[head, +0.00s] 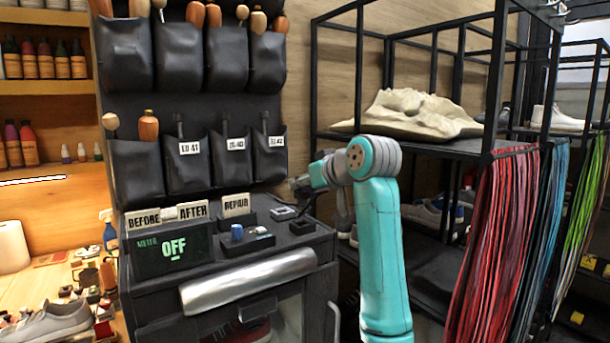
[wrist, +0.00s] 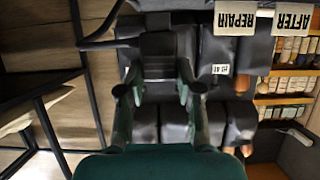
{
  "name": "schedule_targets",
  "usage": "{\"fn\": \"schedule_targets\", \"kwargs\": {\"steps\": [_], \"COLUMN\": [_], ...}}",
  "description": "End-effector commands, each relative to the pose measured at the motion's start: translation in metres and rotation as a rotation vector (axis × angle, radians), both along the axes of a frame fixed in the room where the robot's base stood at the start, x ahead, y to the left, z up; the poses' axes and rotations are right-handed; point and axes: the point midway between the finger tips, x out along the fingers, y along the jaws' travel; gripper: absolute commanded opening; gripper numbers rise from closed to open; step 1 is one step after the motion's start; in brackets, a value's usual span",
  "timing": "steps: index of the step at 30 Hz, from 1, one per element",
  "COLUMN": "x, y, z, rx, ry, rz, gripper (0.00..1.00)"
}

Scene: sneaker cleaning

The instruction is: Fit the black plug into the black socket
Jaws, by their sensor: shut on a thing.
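In the wrist view my gripper (wrist: 158,90) is shut on the black plug (wrist: 160,58), a dark block between the two fingers. A black cable runs from it to the left of that picture. In the head view my gripper (head: 303,186) is above the right back part of the dark cabinet top, partly hidden by my arm. The plug is too small and dark there to make out clearly. Small dark fittings stand on the cabinet top below and left of the gripper, among them a black block (head: 302,227). I cannot tell which one is the black socket.
The cabinet carries a meter reading OFF (head: 173,252), a tray with small blue pieces (head: 248,246), and BEFORE, AFTER and REPAIR (head: 236,205) signs. Black pockets (head: 190,162) hang behind. A black rack (head: 450,150) stands right; a workbench with a grey shoe (head: 48,324) is left.

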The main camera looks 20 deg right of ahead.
Motion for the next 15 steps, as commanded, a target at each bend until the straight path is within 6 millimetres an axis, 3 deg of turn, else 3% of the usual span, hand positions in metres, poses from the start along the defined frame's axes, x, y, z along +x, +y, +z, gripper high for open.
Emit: {"fn": "schedule_targets", "kwargs": {"steps": [15], "x": [0.000], "y": [0.000], "z": [-0.032], "rx": [-0.001], "ry": [0.000], "rz": [0.000], "gripper": [0.04]}}
